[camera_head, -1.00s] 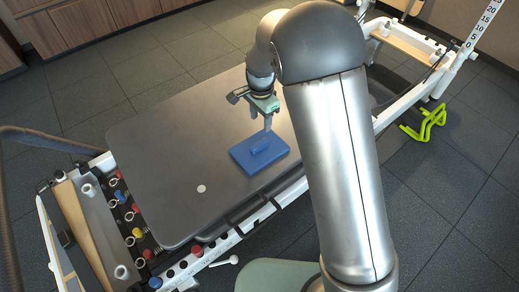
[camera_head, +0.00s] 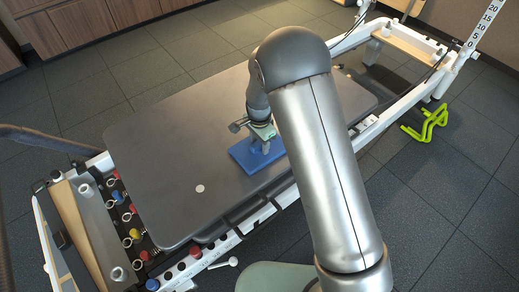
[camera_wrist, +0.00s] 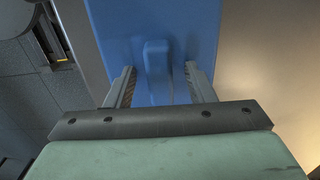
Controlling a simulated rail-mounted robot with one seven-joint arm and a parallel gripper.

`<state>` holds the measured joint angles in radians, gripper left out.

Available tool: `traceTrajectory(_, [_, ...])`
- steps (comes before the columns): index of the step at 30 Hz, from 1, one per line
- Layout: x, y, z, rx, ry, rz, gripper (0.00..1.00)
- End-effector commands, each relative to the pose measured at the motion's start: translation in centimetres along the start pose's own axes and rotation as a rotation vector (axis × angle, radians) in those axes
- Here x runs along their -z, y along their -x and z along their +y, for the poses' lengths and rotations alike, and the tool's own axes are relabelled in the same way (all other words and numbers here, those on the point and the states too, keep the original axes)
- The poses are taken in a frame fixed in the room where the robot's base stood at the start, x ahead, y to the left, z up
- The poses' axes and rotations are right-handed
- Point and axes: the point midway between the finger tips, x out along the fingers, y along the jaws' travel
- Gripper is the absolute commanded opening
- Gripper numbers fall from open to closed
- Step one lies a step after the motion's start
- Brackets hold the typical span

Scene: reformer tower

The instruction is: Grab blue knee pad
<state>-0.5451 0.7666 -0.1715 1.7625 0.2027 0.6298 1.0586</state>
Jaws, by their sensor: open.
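The blue knee pad (camera_head: 243,160) lies flat on the grey reformer carriage, near its front edge. It has a raised blue ridge along its middle. My gripper (camera_head: 266,148) is down over the pad, with its fingers at the ridge. In the wrist view the blue pad (camera_wrist: 195,30) fills the upper middle, and its ridge (camera_wrist: 158,70) stands between the two open fingers of my gripper (camera_wrist: 158,85). A gap shows on each side of the ridge. My arm hides the right part of the pad in the head view.
The grey carriage (camera_head: 165,150) is wide and mostly bare, with a white round spot (camera_head: 199,189). Coloured springs and hooks (camera_head: 125,215) line its left end. A yellow-green stand (camera_head: 428,123) is on the floor at right. A white rail runs along the front.

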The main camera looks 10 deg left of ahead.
Motion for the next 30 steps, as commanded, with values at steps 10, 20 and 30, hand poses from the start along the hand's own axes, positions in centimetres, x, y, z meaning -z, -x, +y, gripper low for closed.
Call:
traceTrajectory(10, [0.0, 0.1, 0.0, 0.0, 0.0, 0.0, 0.0])
traceTrajectory(20, [0.0, 0.3, 0.0, 0.001, 0.0, 0.0, 0.0])
traceTrajectory(30, [-0.3, 4.5, 0.8, 0.002, 0.0, 0.001, 0.0])
